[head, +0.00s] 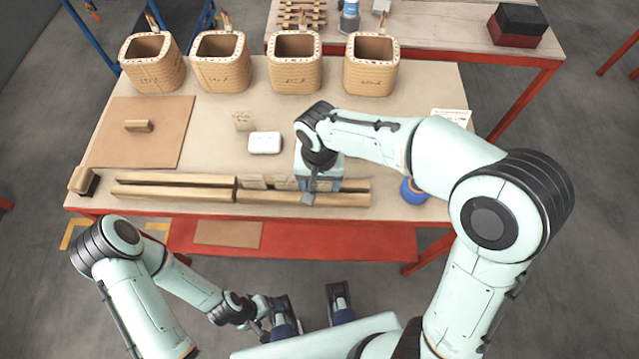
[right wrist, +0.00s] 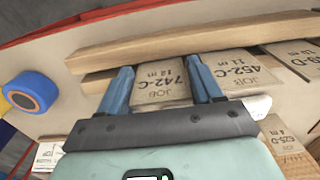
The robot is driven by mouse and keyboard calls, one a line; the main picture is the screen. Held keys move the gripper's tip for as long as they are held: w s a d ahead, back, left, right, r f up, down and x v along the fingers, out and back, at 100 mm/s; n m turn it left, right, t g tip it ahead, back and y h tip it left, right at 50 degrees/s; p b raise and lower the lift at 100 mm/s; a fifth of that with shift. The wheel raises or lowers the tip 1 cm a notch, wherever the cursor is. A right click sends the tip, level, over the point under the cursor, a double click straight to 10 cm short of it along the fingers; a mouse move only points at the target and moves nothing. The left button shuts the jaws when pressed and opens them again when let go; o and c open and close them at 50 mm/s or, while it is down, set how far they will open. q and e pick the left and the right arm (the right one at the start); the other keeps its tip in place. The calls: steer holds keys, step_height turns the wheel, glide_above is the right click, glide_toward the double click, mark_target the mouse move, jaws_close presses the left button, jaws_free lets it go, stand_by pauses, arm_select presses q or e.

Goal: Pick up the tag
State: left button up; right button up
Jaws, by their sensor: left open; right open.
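Several printed job tags lie along the wooden bars near the table's front edge. In the right wrist view, tag 742-C (right wrist: 163,82) lies between the two blue fingers of my open right gripper (right wrist: 163,86). Tag 452-C (right wrist: 247,71) lies just to its right, beside the right finger. In the head view my right gripper (head: 311,192) is over the tag row and hides part of it; visible tags (head: 254,182) lie to its left. Contact with 742-C cannot be told. My left gripper (head: 268,311) is low in front of the table, away from the tags, open.
Wooden bars (head: 175,193) flank the tags. A white box (head: 264,143) and a small card (head: 242,121) are behind. A blue roll (head: 413,191) is right of the gripper. A brown board (head: 140,150) lies at left.

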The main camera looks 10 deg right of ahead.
steer(key=shift+f, duration=0.1)
steer(key=c, duration=0.7)
